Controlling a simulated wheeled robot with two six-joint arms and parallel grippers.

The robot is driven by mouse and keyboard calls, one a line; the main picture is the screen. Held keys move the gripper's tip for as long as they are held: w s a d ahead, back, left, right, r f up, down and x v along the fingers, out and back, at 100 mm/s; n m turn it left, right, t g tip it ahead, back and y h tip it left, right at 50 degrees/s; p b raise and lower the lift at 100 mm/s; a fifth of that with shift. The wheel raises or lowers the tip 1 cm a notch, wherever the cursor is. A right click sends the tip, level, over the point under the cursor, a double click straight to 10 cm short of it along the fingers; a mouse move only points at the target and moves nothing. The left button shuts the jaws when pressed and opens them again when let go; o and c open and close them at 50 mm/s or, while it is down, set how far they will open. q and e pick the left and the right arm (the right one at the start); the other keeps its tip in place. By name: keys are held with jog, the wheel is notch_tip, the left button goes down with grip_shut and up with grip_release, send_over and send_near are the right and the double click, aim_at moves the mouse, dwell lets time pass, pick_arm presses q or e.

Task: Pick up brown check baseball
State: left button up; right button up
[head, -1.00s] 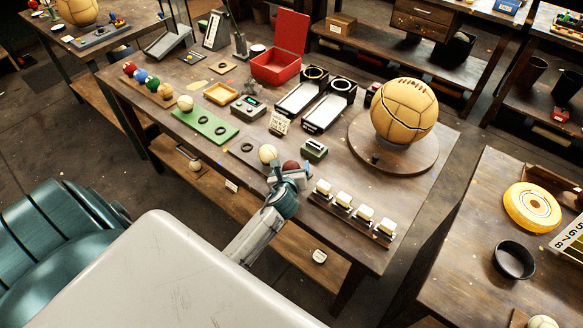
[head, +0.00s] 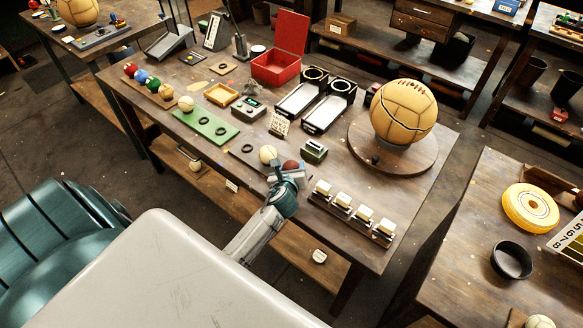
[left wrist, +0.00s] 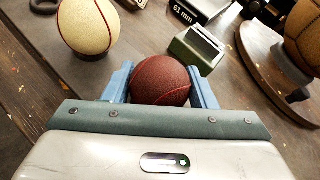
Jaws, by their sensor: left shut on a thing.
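The brown ball (head: 290,165) is at my left gripper (head: 288,172), near the front edge of the middle table (head: 345,235). In the left wrist view the dark red-brown ball (left wrist: 161,80) sits between the two blue fingers of the left gripper (left wrist: 162,88), one on each side. The left gripper is shut on it. The ball's lower part is hidden by the gripper, and I cannot make out a check pattern. I cannot tell whether the ball touches the table. My right gripper is not in view.
A cream ball (head: 268,154) lies just left of the gripper; it also shows in the left wrist view (left wrist: 88,26). A small green device (head: 314,151) stands close behind right. A row of white blocks (head: 352,212) is to the right. A large tan ball (head: 404,110) sits on a round stand.

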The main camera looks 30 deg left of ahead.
aim_at(292, 162)
pick_arm(q)
jog(key=shift+r+p, duration=0.4)
jog(key=shift+r, duration=0.2)
notch_tip(292, 162, up, 2)
jog(key=p, duration=0.2)
jog(key=shift+r+p, duration=0.15)
jog(key=shift+p, duration=0.25)
jog(key=s+d, duration=0.3)
jog(key=s+d+p, duration=0.1)
jog(key=s+d, duration=0.2)
jog(key=s, duration=0.1)
jog(key=s+d+p, duration=0.1)
jog(key=s+d, duration=0.2)
jog(key=d, duration=0.1)
jog(key=shift+s+r, duration=0.15)
jog(key=shift+r, duration=0.25)
jog(key=shift+s+d+r+p, duration=0.1)
jog(key=shift+s+d+p, duration=0.2)
jog(key=shift+s+d, duration=0.3)
jog(key=shift+s, duration=0.05)
